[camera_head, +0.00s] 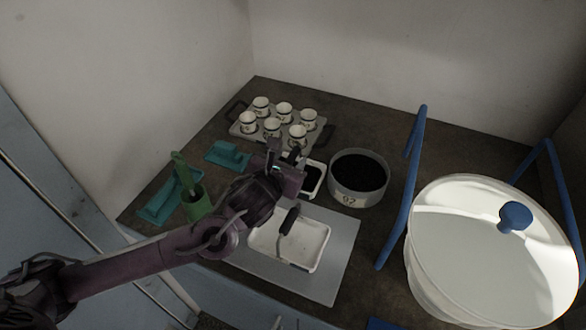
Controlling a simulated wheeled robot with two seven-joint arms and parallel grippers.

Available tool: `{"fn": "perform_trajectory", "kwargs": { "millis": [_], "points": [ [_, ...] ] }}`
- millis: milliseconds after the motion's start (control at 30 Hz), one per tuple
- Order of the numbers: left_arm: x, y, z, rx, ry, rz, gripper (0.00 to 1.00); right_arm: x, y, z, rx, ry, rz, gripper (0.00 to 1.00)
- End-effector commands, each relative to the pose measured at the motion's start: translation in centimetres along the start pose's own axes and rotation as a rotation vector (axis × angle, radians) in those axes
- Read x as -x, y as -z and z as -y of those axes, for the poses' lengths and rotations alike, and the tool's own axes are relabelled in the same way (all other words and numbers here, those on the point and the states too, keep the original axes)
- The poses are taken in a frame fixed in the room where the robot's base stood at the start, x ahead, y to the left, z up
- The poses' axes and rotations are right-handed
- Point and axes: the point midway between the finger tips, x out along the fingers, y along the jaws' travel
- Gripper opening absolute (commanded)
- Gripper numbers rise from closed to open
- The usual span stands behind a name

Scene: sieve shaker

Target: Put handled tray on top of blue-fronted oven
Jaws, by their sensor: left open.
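The handled tray (237,130) is a pale tray with a dark handle at each end. It lies at the back left of the dark worktop and bears several white cups with dark rims. My left gripper (284,154) is at the front edge of the tray in the picture, open, its jaws near the front cups. I cannot tell whether it touches anything. My left arm crosses from the lower left. No blue-fronted oven can be made out for certain. My right gripper is not in view.
A round sieve (358,196) with dark contents stands right of the gripper. A white dish (310,255) with a dark-handled tool lies on a grey mat (345,246). A white drum (465,255) with blue bars fills the right. Green items (200,208) stand left.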

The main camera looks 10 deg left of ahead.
Motion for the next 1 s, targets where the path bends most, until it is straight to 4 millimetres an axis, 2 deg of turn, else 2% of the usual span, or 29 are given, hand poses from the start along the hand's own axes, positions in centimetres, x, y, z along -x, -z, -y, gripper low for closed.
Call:
{"fn": "perform_trajectory", "kwargs": {
  "millis": [233,533,867,1000],
  "points": [
    [-3.4,0.5,-0.2,0.003,-0.001,0.000,0.43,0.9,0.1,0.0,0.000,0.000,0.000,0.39],
    [-3.9,0.6,-0.2,0.002,-0.001,-0.001,0.43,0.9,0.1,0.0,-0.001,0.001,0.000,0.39],
    [-3.9,0.6,-0.2,0.002,-0.001,-0.001,0.01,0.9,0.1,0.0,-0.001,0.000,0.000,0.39],
    [-3.9,0.6,-0.2,0.002,0.000,-0.001,0.00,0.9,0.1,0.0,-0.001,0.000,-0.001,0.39]
  ]
}}
